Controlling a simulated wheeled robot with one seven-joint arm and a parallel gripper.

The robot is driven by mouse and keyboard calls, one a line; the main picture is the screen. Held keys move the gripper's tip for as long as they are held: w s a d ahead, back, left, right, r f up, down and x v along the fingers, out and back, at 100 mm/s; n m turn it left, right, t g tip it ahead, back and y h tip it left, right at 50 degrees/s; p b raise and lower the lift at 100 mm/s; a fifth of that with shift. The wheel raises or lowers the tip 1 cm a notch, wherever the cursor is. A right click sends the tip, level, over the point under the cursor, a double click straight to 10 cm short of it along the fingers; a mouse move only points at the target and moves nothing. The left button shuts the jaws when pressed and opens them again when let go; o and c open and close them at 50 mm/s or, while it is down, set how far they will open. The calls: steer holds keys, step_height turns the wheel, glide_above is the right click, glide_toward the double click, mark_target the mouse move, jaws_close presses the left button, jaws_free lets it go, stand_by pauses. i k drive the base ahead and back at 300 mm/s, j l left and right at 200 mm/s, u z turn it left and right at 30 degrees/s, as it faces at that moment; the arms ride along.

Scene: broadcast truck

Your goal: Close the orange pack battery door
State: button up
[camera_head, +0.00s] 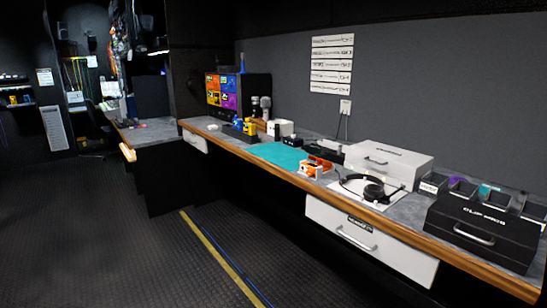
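My gripper is not in view, and no part of my arm shows near the pack.
The workbench (210,127) also holds a teal mat (275,155), blue and yellow packs (245,127), headphones (374,191) on a white sheet, a white case (388,163) and a black case (480,232). Drawers (352,238) are below. The dark floor (140,250) in front is clear.

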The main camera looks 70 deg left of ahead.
mark_target(325, 162)
steer(key=u, duration=2)
